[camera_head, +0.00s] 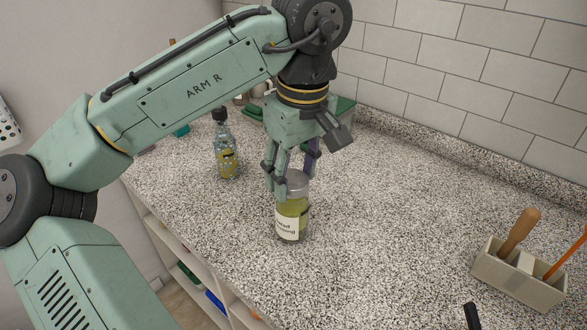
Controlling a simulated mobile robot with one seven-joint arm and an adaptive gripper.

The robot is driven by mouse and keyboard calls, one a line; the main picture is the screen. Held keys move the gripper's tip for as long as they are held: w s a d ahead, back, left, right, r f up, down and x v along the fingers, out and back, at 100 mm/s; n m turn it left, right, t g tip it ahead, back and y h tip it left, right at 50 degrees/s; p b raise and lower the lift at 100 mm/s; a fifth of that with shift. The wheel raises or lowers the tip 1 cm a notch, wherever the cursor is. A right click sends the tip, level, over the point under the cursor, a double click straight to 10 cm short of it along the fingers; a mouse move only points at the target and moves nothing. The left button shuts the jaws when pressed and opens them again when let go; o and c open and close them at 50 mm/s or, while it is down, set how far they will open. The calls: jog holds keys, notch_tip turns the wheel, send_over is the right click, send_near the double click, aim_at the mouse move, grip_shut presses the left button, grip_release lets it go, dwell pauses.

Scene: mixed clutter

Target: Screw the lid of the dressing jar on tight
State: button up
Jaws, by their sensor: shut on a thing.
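The dressing jar (291,222) stands upright on the speckled counter near the middle of the view. It is glass with yellow-green contents and a white label. Its grey lid (297,184) sits at the top of the jar, partly hidden by the fingers. My gripper (291,183) points down from above, shut on the lid. Whether the lid is fully seated cannot be told from this view.
A clear bottle with a dark top and yellow label (227,155) stands left of the jar. A green-topped container (344,106) is behind my gripper. The counter (400,215) between is clear.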

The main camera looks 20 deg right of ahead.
jog(key=shift+f, duration=0.6)
dwell(1.0)
jog(key=o, duration=0.8)
jog(key=c, duration=1.1)
jog(key=shift+c, duration=0.2)
